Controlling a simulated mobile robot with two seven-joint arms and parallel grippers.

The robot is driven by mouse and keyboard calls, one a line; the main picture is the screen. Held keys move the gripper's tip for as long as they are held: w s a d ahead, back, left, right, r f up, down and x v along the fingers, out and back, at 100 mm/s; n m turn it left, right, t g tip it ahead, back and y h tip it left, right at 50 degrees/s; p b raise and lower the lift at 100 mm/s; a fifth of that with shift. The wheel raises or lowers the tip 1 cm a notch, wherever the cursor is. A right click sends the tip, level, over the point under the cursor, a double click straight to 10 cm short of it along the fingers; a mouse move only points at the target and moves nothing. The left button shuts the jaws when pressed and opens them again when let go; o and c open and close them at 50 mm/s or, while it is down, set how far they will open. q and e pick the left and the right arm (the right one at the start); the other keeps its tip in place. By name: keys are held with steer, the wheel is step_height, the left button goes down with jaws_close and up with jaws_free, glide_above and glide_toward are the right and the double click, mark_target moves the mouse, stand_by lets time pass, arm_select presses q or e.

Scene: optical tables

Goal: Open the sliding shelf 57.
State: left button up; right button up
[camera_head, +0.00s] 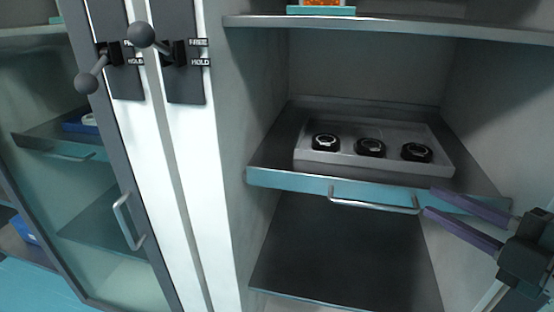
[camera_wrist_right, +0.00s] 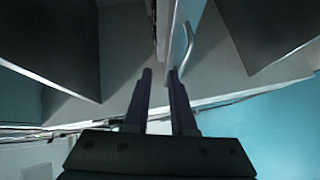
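A sliding shelf with a teal front edge (camera_head: 290,180) sits in the open cabinet, in the middle of the head view. No number shows on it, so I cannot tell for certain that it is shelf 57. Its silver bar handle (camera_head: 375,205) runs along the front; a handle (camera_wrist_right: 186,45) also shows in the wrist view, just beyond the fingertips. My right gripper (camera_head: 429,200) has two purple fingers, apart and empty, at the handle's right end. The fingertips (camera_wrist_right: 159,72) are close to the handle; contact cannot be told. My left gripper is out of view.
A grey tray (camera_head: 300,160) with three black round parts rests on the shelf. A fixed shelf (camera_head: 400,27) is above, a dark lower shelf (camera_head: 345,255) below. A glass door (camera_head: 100,200) with a handle and two FREE/HOLD levers (camera_head: 142,35) stand to the left.

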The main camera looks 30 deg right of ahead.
steer(key=n+y+b, duration=0.1)
steer(key=n+b, duration=0.1)
glide_toward(383, 207)
steer(key=w, duration=0.3)
steer(key=w+f+b, duration=0.1)
steer(key=w, duration=0.6)
steer(key=shift+w+a+f+b, duration=0.3)
steer(key=shift+w+a+f, duration=0.1)
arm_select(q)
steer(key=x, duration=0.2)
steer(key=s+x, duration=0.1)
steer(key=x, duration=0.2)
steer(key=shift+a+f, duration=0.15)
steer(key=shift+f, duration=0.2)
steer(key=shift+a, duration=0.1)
arm_select(e)
jaws_close()
